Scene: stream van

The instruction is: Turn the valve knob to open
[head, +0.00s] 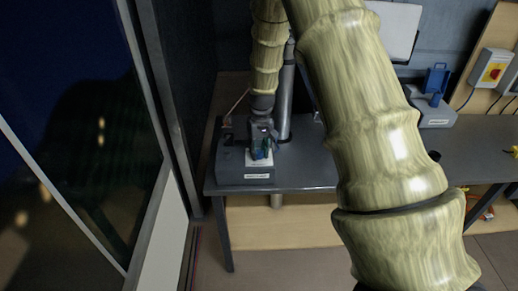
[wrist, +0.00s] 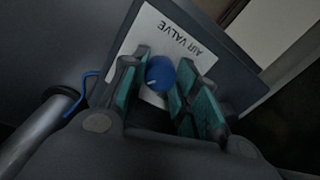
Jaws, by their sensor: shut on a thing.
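The valve knob (wrist: 160,74) is a round blue knob with a pale pointer mark, on a white plate (wrist: 181,33) lettered "AIR VALVE" in the wrist view. My gripper (wrist: 153,88) has its green-padded fingers on either side of the knob and is shut on it. In the head view my gripper (head: 262,143) reaches down to the grey valve box (head: 243,176) at the left end of the desk. The knob is mostly hidden there by the fingers.
The grey desk (head: 306,176) runs to the right. A grey box with a blue part (head: 436,112) stands farther right, below a switch box with a red knob (head: 492,70). A grey post (head: 286,100) rises behind my gripper. A dark panel (head: 70,110) stands at the left.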

